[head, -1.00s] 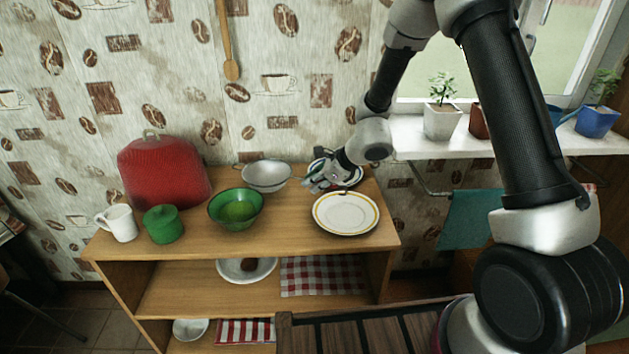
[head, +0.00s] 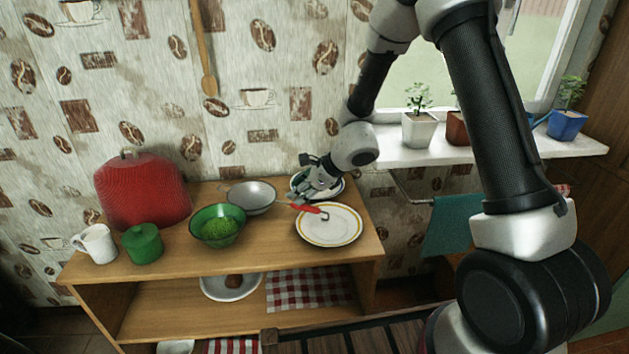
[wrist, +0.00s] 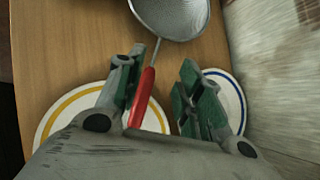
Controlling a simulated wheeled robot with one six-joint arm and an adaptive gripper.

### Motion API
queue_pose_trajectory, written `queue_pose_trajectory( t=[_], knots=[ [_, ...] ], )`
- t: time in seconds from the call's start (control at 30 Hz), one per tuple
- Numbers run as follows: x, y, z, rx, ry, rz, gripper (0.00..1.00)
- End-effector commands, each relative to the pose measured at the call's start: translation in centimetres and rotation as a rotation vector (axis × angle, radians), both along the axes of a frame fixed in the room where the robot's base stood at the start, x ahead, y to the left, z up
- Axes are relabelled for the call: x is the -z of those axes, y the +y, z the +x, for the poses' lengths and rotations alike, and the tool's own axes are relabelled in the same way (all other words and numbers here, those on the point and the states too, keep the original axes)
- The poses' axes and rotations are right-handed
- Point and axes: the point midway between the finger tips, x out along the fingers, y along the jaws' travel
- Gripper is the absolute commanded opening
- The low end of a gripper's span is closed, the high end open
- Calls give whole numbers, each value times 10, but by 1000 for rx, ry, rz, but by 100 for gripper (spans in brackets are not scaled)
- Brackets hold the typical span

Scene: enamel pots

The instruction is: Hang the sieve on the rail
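The sieve (head: 250,197) is a grey mesh bowl with a red handle, lying on the wooden shelf top. Its handle points right, reaching over the edge of a yellow-rimmed plate. In the wrist view the mesh (wrist: 172,12) is at the top, and the red handle (wrist: 143,92) runs down between my fingers. My gripper (head: 302,197) is open around the handle. In the wrist view my gripper (wrist: 160,92) has its left finger close beside the handle, with a clear gap to the right finger. A thin metal rail (head: 414,201) shows below the windowsill, partly behind a teal cloth.
The yellow-rimmed plate (head: 330,236) and a blue-rimmed plate (wrist: 232,98) lie near my gripper. A green bowl (head: 217,226), a green lidded pot (head: 143,244), a white mug (head: 95,244) and a red covered object (head: 143,192) stand left. Potted plants line the windowsill (head: 470,150).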

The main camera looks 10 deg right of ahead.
Motion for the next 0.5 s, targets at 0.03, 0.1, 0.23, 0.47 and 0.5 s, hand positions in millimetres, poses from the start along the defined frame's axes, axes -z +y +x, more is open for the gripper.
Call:
queue_pose_trajectory(
  t=[0.03,0.1,0.23,0.47,0.5],
  knots=[
    [-11,-7,-5,2,-4,1,37],
    [-24,-17,-11,2,-4,1,37],
    [-46,-33,-23,2,-4,2,37],
    [-70,-52,-37,1,-2,1,37],
    [-72,-54,-39,2,-1,1,37]
  ],
)
